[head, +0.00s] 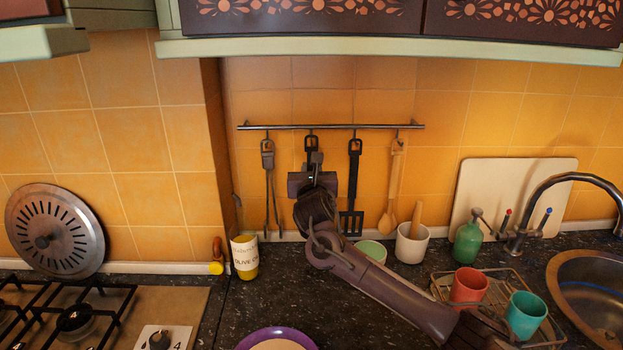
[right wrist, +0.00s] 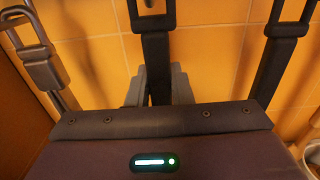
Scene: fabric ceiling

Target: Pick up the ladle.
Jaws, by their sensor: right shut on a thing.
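A dark utensil, which I take to be the ladle (head: 310,143), hangs by the loop of its handle on the wall rail, second from the left. Its lower part is hidden behind my right gripper and arm. My right gripper (head: 314,160) is at the upper handle and shut on it. In the right wrist view the dark handle (right wrist: 154,45) runs down between the grey fingers of my right gripper (right wrist: 158,86). The loop still looks to be at the rail. My left gripper is out of view.
Tongs (head: 268,180) hang left of the ladle; a slotted spatula (head: 353,185) and a wooden spoon (head: 393,185) hang to its right on the rail (head: 330,126).

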